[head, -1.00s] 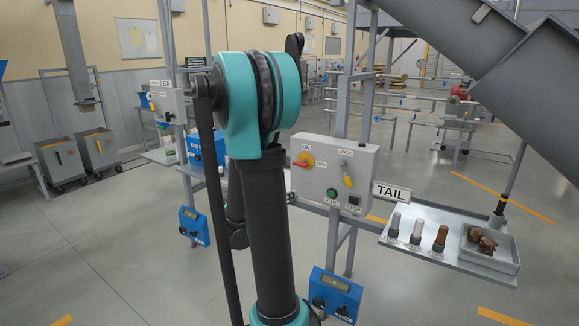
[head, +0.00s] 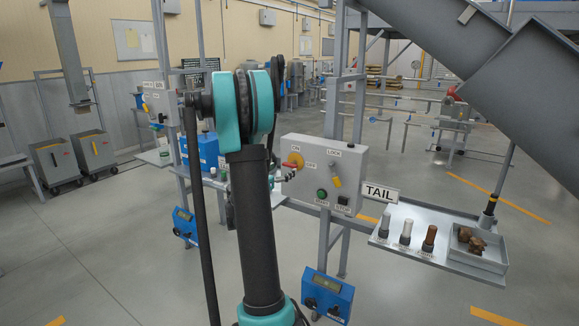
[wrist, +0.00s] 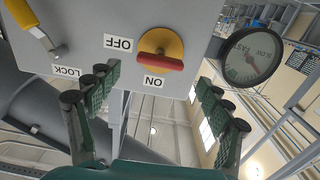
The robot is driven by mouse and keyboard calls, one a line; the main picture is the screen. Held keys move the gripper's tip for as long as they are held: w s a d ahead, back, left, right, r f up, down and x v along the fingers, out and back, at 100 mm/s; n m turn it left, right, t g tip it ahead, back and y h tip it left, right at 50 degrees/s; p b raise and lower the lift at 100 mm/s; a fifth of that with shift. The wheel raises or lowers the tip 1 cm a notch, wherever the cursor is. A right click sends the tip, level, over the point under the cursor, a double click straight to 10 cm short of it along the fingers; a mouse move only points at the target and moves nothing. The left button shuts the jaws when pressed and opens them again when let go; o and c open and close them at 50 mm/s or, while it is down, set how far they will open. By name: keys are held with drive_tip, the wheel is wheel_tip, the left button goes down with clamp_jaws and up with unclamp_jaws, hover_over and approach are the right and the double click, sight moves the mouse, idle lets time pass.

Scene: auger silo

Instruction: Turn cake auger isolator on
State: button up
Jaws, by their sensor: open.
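The isolator is a red bar handle on a yellow disc on a grey control box (head: 352,160). In the wrist view, which is upside down, the red handle (wrist: 160,62) lies roughly level across the yellow disc (wrist: 163,43). The OFF label (wrist: 118,43) is to its left and the ON label (wrist: 153,81) just below. My gripper (wrist: 158,85) is open and empty, its two fingers apart on either side of the handle in the picture, not visibly touching it. In the head view the isolator (head: 292,161) shows partly, and my arm hides most of the gripper.
A round SLOW/FAST dial (wrist: 252,55) is at the box's right in the wrist view. START and STOP buttons sit low on the box. A tray (head: 425,262) with samples stands right, beside the TAIL sign (head: 381,193).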

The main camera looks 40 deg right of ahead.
sight(288, 165)
drive_tip(key=x, duration=0.6)
drive_tip(key=c, duration=1.2)
